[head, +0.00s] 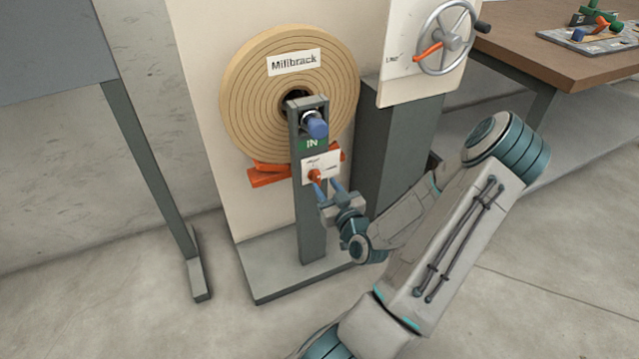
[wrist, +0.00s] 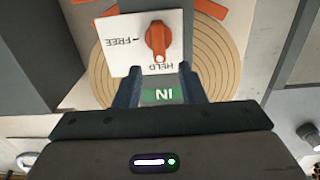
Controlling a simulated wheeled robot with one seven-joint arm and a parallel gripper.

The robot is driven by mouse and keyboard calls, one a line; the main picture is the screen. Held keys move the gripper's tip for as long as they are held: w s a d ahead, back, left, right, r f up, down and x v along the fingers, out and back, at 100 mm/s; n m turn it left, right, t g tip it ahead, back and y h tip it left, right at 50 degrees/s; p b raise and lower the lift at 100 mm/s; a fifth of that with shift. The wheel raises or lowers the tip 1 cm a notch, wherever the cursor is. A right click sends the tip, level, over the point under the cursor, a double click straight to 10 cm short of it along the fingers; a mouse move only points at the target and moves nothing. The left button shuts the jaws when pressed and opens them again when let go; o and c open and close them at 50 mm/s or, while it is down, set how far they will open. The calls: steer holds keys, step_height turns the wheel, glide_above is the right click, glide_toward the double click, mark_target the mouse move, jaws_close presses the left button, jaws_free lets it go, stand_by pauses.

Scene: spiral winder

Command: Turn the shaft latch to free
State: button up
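The shaft latch is an orange knob (head: 314,176) on a white plate on the grey post in front of the roll. In the wrist view, where the lettering is upside down, the latch (wrist: 157,38) has its white-dotted end toward the word HELD. The word FREE (wrist: 124,40) stands to its left on the white plate (wrist: 118,62). My gripper (head: 327,186) is close in front of the plate. In the wrist view, my gripper's two fingers (wrist: 161,72) are spread, with nothing between them. The latch shows just beyond the fingertips; whether they touch the plate is unclear.
A green IN label (head: 312,143) and a blue-ended shaft (head: 317,127) sit above the latch on the post (head: 313,225). The large tan roll (head: 245,100) is behind. A handwheel (head: 447,38) is at the upper right, beside a wooden table (head: 540,50).

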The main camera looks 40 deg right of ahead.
mark_target(319, 176)
steer(key=x, duration=0.5)
steer(key=shift+b, duration=0.4)
jaws_close()
